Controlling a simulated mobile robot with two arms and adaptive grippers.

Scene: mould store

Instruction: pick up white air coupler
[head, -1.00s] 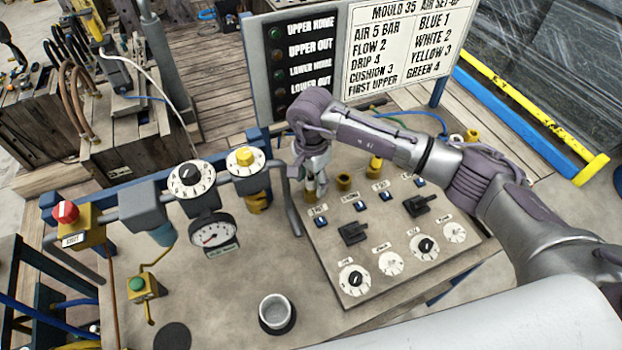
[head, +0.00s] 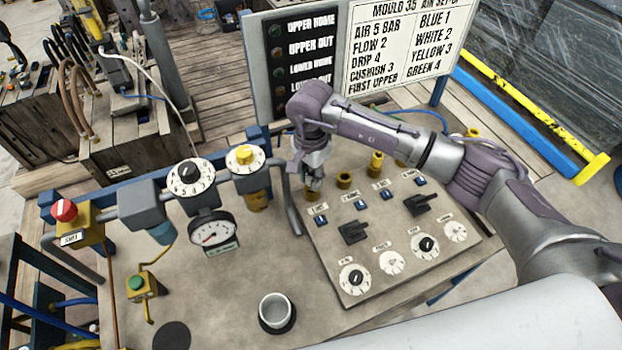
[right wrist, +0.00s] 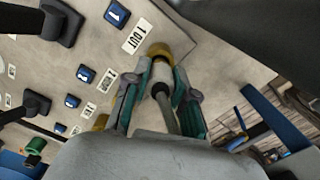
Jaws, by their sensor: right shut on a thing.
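In the right wrist view, the white air coupler (right wrist: 160,72) is a short pale cylinder with a grey stem or hose running back toward my wrist. My right gripper (right wrist: 161,82) is shut on it, with one green-lined finger on each side. A brass-yellow ring (right wrist: 157,49) shows at the coupler's far end; I cannot tell whether the coupler sits in it or just above it. In the head view my right gripper (head: 313,184) points down at the upper left corner of the control panel (head: 325,255), and its fingers hide the coupler. My left gripper is not in view.
Several brass ports line the panel's back edge, one with a yellow coupler (head: 376,163). Black switches (head: 353,232) and white dials stand in front. A grey bent pipe (head: 291,205) is close left of the gripper. The sign board (head: 345,55) stands behind my arm.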

